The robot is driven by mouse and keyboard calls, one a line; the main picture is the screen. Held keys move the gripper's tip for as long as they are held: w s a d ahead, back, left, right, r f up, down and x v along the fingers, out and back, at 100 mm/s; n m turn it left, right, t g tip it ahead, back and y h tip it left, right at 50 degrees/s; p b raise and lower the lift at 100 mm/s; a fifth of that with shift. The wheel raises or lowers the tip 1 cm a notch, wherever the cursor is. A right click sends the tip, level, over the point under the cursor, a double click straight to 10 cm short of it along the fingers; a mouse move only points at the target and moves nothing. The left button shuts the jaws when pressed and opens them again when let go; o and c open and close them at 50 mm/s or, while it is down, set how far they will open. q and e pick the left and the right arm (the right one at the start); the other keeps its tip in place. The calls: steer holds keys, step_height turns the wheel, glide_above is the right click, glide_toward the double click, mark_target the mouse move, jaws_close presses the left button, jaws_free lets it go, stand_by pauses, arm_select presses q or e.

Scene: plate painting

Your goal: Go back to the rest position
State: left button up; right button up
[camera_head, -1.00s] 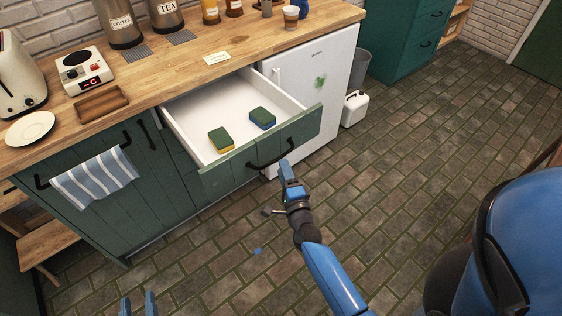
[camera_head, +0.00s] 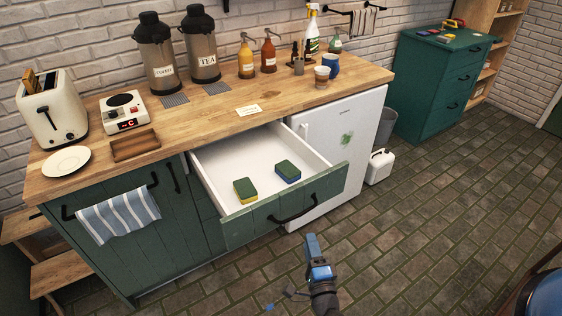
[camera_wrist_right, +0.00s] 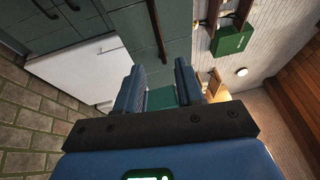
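My right gripper (camera_head: 312,243) is in front of the open drawer (camera_head: 233,232), a little below its black handle (camera_head: 293,210) and apart from it in the head view. In the right wrist view its two blue fingers (camera_wrist_right: 160,88) stand apart with nothing held between them. My left gripper is outside both current views. Two sponges lie in the drawer, one green and yellow (camera_head: 245,190), one green and blue (camera_head: 288,171).
The wooden counter (camera_head: 210,125) carries a toaster (camera_head: 52,108), a small plate (camera_head: 66,161), dispensers and bottles. A white fridge (camera_head: 345,135) stands right of the drawer, with a white canister (camera_head: 379,167) beside it. The tiled floor (camera_head: 430,230) is open at the right.

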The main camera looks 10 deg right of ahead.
steer(key=s+d+r+n+p, duration=0.1)
steer(key=s+r+n, duration=0.2)
steer(key=s+n, duration=0.3)
steer(key=s+r+n+g+p, duration=0.1)
steer(key=s+r+n+p, duration=0.1)
steer(key=s+r+n, duration=0.2)
steer(key=s+d+r+n+y+p, duration=0.1)
steer(key=s+r+n, duration=0.3)
steer(key=s+n, duration=0.5)
steer(key=shift+s+d+p, duration=0.35)
steer(key=shift+s+p, duration=0.05)
steer(key=shift+s, duration=0.8)
